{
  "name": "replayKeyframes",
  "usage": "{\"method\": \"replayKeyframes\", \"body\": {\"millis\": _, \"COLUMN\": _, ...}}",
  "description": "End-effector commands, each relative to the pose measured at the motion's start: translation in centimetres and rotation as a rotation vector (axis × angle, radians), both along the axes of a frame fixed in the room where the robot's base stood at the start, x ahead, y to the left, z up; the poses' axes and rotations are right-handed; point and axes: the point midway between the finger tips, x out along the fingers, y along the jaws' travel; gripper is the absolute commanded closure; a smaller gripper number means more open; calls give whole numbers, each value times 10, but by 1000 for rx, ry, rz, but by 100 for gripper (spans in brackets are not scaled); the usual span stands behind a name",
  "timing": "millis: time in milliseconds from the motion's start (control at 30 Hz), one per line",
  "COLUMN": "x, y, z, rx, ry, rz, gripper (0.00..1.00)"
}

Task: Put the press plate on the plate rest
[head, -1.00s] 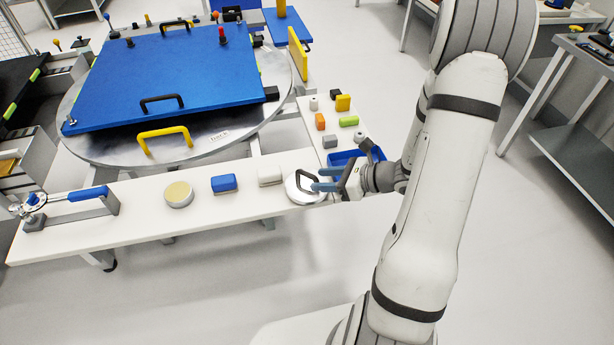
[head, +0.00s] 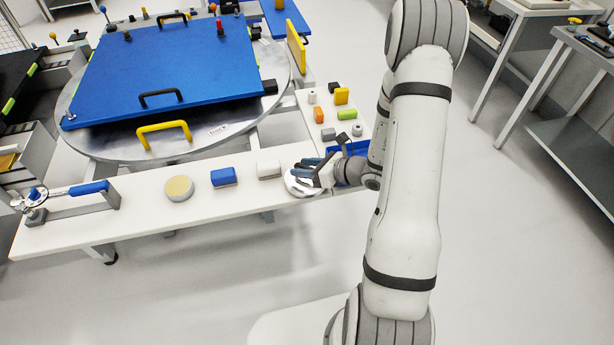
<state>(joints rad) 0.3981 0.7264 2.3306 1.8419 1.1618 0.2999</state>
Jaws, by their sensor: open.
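A round silvery disc, which looks like the press plate (head: 299,190), lies at the front right end of the white bench in the head view. Its dark handle is mostly hidden by my gripper (head: 308,170). My gripper is open, with its blue-grey fingers low over the disc at the handle. Whether the fingers touch the handle cannot be told. A round pad with a beige top (head: 179,187) lies further left on the bench. I cannot tell for sure which thing is the plate rest.
A blue block (head: 224,177) and a white block (head: 268,170) stand between pad and disc. A toggle clamp (head: 75,200) is at the left end. A blue bin (head: 348,148) and several small coloured blocks are behind my gripper. The turntable (head: 220,137) carries a blue plate (head: 165,75).

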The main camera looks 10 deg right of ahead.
Motion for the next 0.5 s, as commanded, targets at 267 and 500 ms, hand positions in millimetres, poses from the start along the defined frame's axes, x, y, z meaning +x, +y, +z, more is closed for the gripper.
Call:
{"method": "replayKeyframes", "body": {"millis": 267, "x": 0, "y": -1, "z": 0, "rx": 0, "ry": 0, "rz": 0, "gripper": 71}}
{"method": "replayKeyframes", "body": {"millis": 500, "x": 0, "y": -1, "z": 0, "rx": 0, "ry": 0, "rz": -1, "gripper": 91}}
